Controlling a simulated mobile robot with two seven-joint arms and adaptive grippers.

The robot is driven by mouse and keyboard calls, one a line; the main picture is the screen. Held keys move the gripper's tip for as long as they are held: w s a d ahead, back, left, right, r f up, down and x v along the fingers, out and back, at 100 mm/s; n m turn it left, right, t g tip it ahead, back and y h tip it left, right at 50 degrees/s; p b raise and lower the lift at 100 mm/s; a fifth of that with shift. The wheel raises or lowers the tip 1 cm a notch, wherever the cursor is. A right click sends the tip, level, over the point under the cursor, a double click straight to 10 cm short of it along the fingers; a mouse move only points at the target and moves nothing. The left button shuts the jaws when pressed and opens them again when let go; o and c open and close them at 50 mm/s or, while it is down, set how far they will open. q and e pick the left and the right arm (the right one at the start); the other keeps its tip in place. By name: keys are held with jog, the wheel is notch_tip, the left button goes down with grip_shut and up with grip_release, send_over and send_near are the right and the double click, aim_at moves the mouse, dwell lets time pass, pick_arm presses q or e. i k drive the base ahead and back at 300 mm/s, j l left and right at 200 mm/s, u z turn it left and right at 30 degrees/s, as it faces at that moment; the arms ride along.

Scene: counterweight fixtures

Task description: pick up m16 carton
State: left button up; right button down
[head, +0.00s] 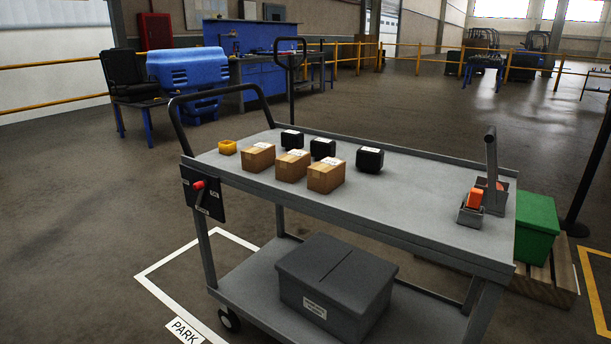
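Three brown cartons stand in a slanting row on the left part of the grey cart's top (400,204). They are the left carton (257,157), the middle carton (292,166) and the right carton (326,174). Each has a pale label on top, too small to read, so I cannot tell which is the m16 carton. Three black blocks (292,139), (323,148), (369,160) with white labels stand behind them. Neither of my grippers is in view.
A grey lidded box (335,283) is on the lower shelf. A green crate (537,228) stands right of the cart.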

aim_at(323, 176)
jog(key=i+j+z, duration=0.1)
jog(key=z, duration=1.45)
jog(key=j+z, duration=0.6)
jog(key=z, duration=0.2)
jog(key=j+z, duration=0.35)
jog(key=k+j+z, duration=0.25)
jog(key=j, duration=0.2)
jog(key=k+j+z, duration=0.3)
jog(key=j, duration=0.15)
